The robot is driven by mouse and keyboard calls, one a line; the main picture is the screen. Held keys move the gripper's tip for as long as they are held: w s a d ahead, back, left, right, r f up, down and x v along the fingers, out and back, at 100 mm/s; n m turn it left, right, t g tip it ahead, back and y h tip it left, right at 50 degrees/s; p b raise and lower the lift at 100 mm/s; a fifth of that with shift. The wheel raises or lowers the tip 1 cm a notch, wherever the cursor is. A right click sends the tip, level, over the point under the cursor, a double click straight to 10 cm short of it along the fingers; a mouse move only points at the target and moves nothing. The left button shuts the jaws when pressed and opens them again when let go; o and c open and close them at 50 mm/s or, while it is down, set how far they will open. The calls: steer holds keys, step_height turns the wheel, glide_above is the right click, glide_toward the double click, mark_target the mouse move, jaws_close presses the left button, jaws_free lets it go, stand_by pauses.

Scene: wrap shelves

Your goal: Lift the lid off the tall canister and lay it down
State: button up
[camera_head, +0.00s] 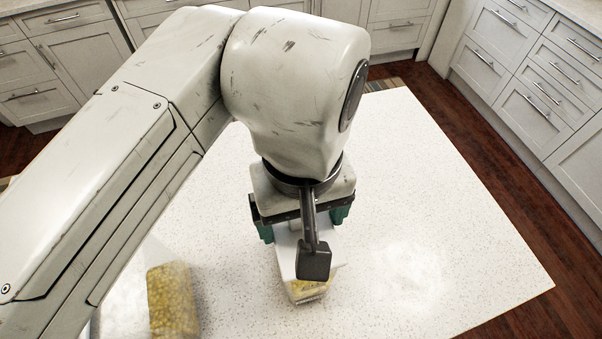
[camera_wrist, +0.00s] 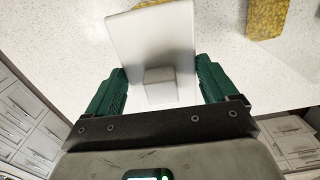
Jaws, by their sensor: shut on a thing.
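My gripper (camera_wrist: 161,76) has its two green fingers on either side of the white lid (camera_wrist: 150,38) and is shut on it. The lid is a flat, pale plate with a raised block in its middle. In the head view my gripper (camera_head: 303,225) points down over the counter, with the lid (camera_head: 288,252) below it. A clear canister with yellow contents (camera_head: 306,290) shows under the lid. My wrist hides part of the lid and canister. I cannot tell whether the lid still touches the canister's rim.
A second clear container with yellow contents (camera_head: 172,300) stands at the lower left; its yellow contents also show in the wrist view (camera_wrist: 268,17). The speckled white counter (camera_head: 440,220) is bare on the right. Grey cabinets (camera_head: 540,85) stand beyond the dark wood floor.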

steer(key=shift+r+p, duration=0.4)
steer(key=shift+r, duration=0.2)
steer(key=r+p, duration=0.1)
steer(key=s+r+p, duration=0.1)
steer(key=r+p, duration=0.1)
steer(key=s+r+p, duration=0.1)
steer(key=r, duration=0.1)
steer(key=shift+s+a+p, duration=0.15)
steer(key=shift+s+p, duration=0.05)
steer(key=shift+p, duration=0.1)
steer(key=s+r, duration=1)
steer(key=s, duration=0.1)
steer(key=shift+s+a, duration=0.35)
steer(key=shift+a, duration=0.1)
